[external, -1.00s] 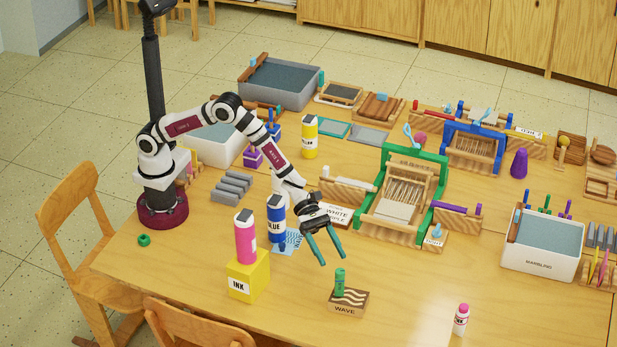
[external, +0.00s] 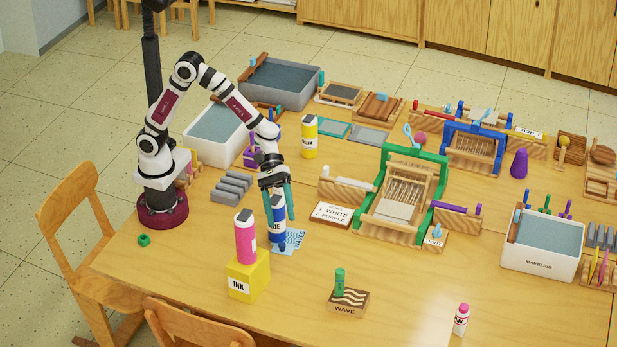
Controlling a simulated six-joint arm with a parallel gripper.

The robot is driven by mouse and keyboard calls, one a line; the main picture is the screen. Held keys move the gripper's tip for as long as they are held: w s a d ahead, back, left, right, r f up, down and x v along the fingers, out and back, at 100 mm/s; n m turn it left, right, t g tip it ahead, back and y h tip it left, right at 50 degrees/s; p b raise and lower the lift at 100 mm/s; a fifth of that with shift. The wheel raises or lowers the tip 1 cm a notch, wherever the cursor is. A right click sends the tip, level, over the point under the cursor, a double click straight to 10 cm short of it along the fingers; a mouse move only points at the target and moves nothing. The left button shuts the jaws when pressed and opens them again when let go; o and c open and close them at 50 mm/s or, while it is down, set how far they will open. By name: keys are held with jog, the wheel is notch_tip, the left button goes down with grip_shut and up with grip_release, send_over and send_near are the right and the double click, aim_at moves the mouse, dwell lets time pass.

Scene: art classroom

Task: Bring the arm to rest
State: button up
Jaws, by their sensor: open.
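My gripper (external: 278,203) is open and points down, with its teal fingers on either side of the upper part of the blue bottle (external: 278,229) in this view. Whether the fingers stand around the bottle or behind it I cannot tell. The blue bottle is upright on a light blue patterned sheet (external: 295,239). My arm is folded up, with its elbow high above its base at the left of the table.
A pink bottle (external: 245,240) stands on a yellow INK block (external: 246,277) close by in front. The front right table is mostly clear.

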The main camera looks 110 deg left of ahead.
jog(key=s+a+r+m+g+y, duration=0.1)
jog(key=s+a+r+m+y, duration=0.15)
jog(key=s+m, duration=0.5)
jog(key=s+a+r+m+g+y, duration=0.1)
jog(key=s+a+r+m+y, duration=0.15)
jog(key=s+m, duration=0.45)
jog(key=s+a+r+m+t+y, duration=0.3)
jog(key=s+a+m+y, duration=0.3)
jog(key=s+a+m, duration=0.4)
jog(key=s+f+n+g, duration=0.1)
jog(key=s+f+g, duration=0.5)
jog(key=s+f, duration=0.1)
jog(key=shift+s+f+g, duration=0.3)
jog(key=shift+s+g, duration=0.1)
jog(key=shift+a, duration=0.1)
